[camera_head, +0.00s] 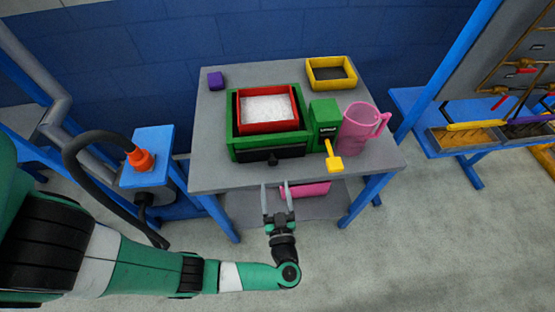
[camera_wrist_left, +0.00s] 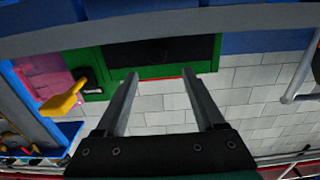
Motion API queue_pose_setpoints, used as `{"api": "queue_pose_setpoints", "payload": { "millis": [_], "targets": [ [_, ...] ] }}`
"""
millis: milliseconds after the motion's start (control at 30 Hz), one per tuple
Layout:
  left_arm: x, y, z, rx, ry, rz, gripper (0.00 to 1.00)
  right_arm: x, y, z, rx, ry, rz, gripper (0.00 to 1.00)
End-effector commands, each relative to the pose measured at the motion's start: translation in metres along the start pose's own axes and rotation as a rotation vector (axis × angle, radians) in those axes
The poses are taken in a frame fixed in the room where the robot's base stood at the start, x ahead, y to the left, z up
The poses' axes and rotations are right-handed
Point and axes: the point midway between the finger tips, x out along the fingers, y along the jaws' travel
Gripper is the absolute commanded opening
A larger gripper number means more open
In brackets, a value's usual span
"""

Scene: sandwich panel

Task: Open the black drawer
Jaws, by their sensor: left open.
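The black drawer (camera_head: 290,153) is in the front of a green box (camera_head: 230,130) on the grey table. Its front looks flush with the box, with a small dark knob (camera_head: 272,161) in the middle. In the left wrist view, the drawer front (camera_wrist_left: 190,50) is a dark panel in a green frame beyond my fingers, and the knob is hard to make out. My left gripper (camera_head: 275,187) is open and empty, in front of the table edge and apart from the drawer. Its two fingers also show in the left wrist view (camera_wrist_left: 160,78). My right gripper is not in view.
A red tray (camera_head: 268,127) with white contents sits on the box. Right of it are a green block (camera_head: 323,113) with a yellow lever (camera_head: 334,160) and a pink pitcher (camera_head: 357,130). A yellow tray (camera_head: 330,85) and a purple cube (camera_head: 216,79) stand farther back.

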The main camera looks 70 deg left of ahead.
Motion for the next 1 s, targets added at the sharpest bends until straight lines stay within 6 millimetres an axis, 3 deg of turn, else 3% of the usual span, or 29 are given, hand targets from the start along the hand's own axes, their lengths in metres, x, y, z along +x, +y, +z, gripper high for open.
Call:
{"api": "queue_pose_setpoints", "payload": {
  "millis": [500, 867, 900, 1000],
  "targets": [
    [0.100, 0.000, 0.001, -0.005, 0.001, -0.005, 0.71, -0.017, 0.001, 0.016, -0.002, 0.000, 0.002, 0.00],
    [0.111, 0.001, -0.001, -0.005, 0.001, 0.000, 0.71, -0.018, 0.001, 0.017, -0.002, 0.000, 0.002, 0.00],
    [0.111, 0.001, -0.001, -0.005, 0.001, 0.000, 0.69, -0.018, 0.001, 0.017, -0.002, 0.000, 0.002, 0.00],
    [0.111, 0.001, -0.001, -0.005, 0.001, 0.000, 0.51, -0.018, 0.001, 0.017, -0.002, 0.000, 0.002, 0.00]
  ]
}}
